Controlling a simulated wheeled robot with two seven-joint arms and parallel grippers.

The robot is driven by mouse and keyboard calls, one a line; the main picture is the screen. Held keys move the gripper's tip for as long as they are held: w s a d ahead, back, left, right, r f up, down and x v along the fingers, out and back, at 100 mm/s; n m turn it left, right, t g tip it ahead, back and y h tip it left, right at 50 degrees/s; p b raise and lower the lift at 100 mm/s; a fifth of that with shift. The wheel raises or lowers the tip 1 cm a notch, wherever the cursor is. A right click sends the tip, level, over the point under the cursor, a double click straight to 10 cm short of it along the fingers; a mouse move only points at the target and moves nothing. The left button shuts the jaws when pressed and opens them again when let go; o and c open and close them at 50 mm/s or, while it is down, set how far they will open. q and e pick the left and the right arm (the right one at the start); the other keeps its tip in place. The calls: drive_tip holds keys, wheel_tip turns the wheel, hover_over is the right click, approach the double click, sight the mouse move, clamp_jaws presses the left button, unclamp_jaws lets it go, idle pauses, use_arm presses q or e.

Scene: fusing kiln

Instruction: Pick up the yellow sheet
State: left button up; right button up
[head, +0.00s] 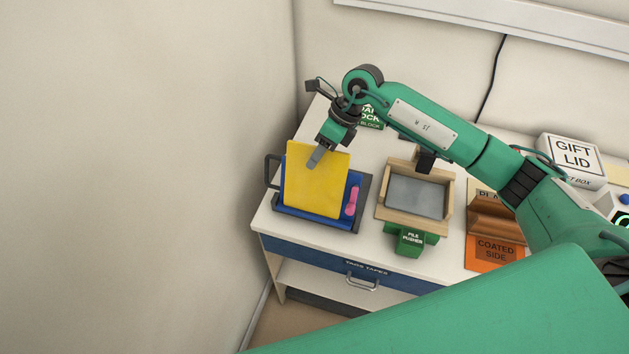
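The yellow sheet (317,187) is over a blue tray (340,221) at the left end of the white bench. It hides much of the tray. My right gripper (316,157) points down at the far edge of the sheet. One grey finger shows in front of the yellow surface; the other finger cannot be made out. Whether the sheet is between the fingers cannot be told. My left gripper is not in view.
A pink tool (351,201) lies at the tray's right side. A wooden-framed box (447,205), a green pile pusher (404,240), an orange coated-side board (493,252) and a white gift-lid box (571,157) stand to the right. Walls are close at the left and back.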

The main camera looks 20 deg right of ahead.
clamp_jaws()
drive_tip(key=shift+r, duration=0.1)
idle(1.3)
